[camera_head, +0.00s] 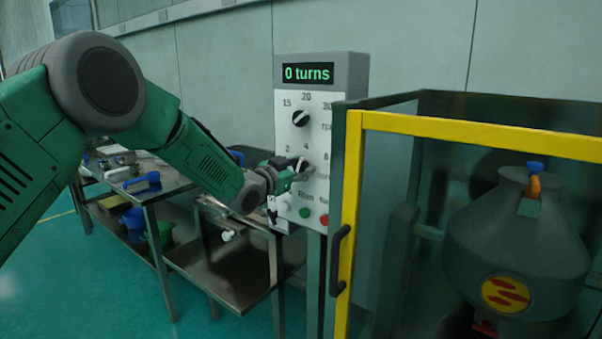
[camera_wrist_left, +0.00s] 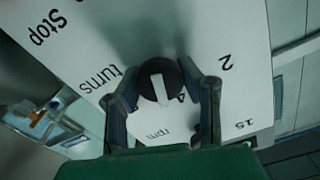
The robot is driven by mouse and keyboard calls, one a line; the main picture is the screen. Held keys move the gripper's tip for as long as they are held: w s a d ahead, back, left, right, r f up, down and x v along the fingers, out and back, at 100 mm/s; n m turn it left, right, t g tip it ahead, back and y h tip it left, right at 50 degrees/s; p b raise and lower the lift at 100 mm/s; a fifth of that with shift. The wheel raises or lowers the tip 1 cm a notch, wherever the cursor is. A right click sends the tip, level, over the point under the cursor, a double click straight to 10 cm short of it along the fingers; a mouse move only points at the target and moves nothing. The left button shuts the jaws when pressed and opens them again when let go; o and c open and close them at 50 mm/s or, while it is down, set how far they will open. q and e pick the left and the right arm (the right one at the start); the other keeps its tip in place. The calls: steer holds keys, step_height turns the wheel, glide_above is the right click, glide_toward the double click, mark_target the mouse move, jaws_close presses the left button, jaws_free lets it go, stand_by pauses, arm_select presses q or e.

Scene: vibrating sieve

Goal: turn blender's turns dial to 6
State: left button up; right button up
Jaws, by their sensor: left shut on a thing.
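The control panel (camera_head: 345,75) is a white-faced box with a green display (camera_head: 308,73) reading "0 turns". The turns dial (camera_head: 303,164) is the lower dark knob, with 2, 4 and 6 around it. My left gripper (camera_head: 292,174) is at the dial. In the wrist view the left gripper's fingers (camera_wrist_left: 163,88) stand on either side of the dial, shut on it. My right gripper is not in view.
The upper rpm dial (camera_head: 301,118) sits above. Below are a green button (camera_head: 305,213) and a red button (camera_head: 324,219). A yellow-framed cage (camera_head: 480,132) with a grey drum (camera_head: 515,245) stands at right. Metal tables (camera_head: 235,263) stand at left and below my arm.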

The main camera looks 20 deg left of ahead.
arm_select(q)
steer(key=m+b, duration=0.3)
steer(key=m, duration=0.3)
steer(key=shift+d+f, duration=0.1)
steer(key=shift+b, duration=0.35)
steer(key=o, duration=1.2)
steer(key=shift+s, duration=0.2)
steer(key=v, duration=1.1)
steer(key=shift+s, duration=0.3)
